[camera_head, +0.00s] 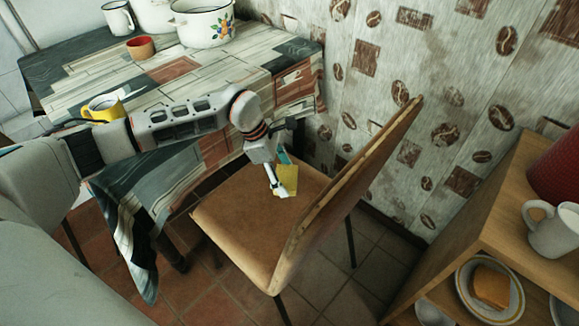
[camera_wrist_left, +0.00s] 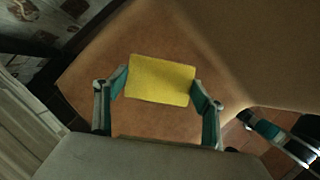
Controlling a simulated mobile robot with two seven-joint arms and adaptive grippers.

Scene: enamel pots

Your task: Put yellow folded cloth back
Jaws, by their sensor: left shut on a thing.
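The yellow folded cloth (camera_head: 288,178) is a small flat rectangle over the brown seat of a chair (camera_head: 235,215). In the left wrist view the cloth (camera_wrist_left: 161,80) lies between the two fingers of my left gripper (camera_wrist_left: 160,88), which is shut on it. My left gripper (camera_head: 279,172) also shows in the head view, above the chair seat and pointing down. Whether the cloth touches the seat cannot be told.
A table with a patterned cloth (camera_head: 205,70) stands at the left, bearing a yellow mug (camera_head: 103,108), an orange bowl (camera_head: 141,47) and an enamel pot (camera_head: 203,22). The chair's backrest rises at right. A wooden shelf (camera_head: 490,220) with a white cup (camera_head: 553,229) stands at far right.

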